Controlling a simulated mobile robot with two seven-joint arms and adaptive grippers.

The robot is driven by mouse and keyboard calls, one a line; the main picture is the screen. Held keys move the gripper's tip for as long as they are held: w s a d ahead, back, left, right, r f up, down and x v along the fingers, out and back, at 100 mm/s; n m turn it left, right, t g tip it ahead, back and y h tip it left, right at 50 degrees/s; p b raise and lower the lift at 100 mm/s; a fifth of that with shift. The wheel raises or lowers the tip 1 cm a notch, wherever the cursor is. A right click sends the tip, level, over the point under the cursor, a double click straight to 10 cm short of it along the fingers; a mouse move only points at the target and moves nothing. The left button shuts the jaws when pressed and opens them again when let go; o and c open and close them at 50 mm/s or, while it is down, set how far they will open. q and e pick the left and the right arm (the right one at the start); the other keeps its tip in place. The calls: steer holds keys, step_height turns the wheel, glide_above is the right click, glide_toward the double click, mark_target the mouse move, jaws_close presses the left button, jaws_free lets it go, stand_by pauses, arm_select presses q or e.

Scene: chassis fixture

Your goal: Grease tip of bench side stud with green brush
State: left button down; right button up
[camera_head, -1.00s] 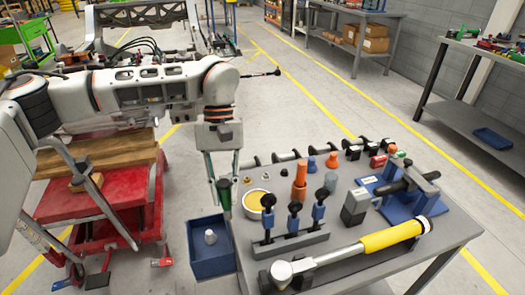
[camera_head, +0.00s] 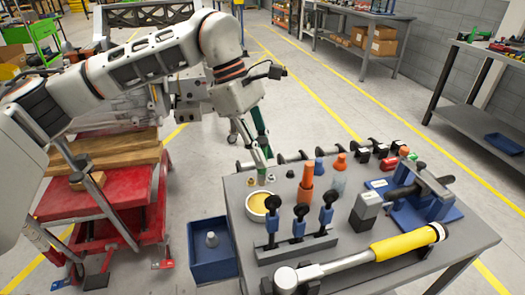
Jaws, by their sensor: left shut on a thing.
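I cannot make out the bench side stud. My right gripper is out of view.
The table holds a rack of black and blue tools (camera_head: 298,242), an orange bottle (camera_head: 305,188), a yellow-handled torque wrench (camera_head: 405,242) and a blue clamp fixture (camera_head: 432,208). A blue bin (camera_head: 212,262) hangs at its left. A red cart (camera_head: 120,192) stands left.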

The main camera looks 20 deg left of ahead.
mark_target(262, 175)
arm_select(q)
steer(key=shift+f+b, duration=0.3)
steer(key=shift+f, duration=0.4)
step_height(262, 175, down, 4)
steer(key=shift+r+b, duration=0.25)
steer(key=shift+b, duration=0.6)
steer(key=shift+f, duration=0.45)
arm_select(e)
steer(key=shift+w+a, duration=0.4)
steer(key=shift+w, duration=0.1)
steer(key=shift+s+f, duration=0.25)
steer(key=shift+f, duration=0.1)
arm_select(q)
steer(key=shift+f, duration=0.4)
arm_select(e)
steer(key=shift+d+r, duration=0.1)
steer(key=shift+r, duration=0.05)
arm_select(q)
steer(key=shift+f, duration=0.15)
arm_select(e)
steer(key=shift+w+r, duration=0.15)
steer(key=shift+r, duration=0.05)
